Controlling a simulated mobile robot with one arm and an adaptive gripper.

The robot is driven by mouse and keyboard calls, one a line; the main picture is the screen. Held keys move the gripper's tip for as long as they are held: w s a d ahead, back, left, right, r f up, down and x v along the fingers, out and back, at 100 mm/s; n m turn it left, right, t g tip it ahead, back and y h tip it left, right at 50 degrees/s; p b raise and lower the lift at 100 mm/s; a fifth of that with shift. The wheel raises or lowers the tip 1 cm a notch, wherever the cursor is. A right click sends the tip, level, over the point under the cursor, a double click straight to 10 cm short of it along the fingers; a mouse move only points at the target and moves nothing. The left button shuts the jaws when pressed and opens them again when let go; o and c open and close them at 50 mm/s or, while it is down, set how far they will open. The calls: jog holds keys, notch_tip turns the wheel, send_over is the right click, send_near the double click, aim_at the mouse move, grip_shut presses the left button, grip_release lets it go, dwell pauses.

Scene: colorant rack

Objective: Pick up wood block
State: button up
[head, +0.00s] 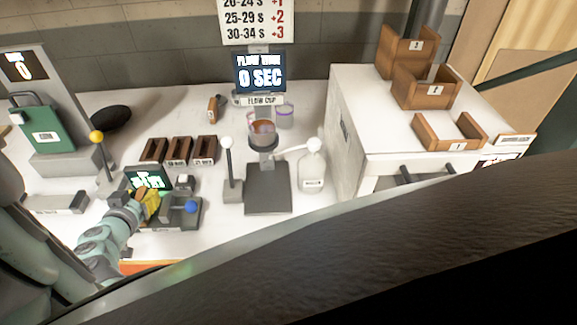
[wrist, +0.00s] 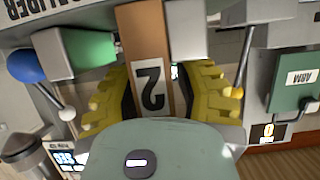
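My gripper (wrist: 153,88) has one yellow finger on each side of the block. The left finger's dark pad lies close against it, and a thin bright gap shows near the right finger. I cannot tell whether both pads touch it. In the head view, my gripper (head: 150,205) is low over the caliper device (head: 190,213), and the block is not clearly made out there.
Three dark wooden bins (head: 178,150) stand behind the caliper. A flow cup stand (head: 267,187) and white bottle (head: 312,170) are to the right. Wooden trays (head: 450,133) sit on the white cabinet.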

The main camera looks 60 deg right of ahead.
grip_shut()
dwell(0.4)
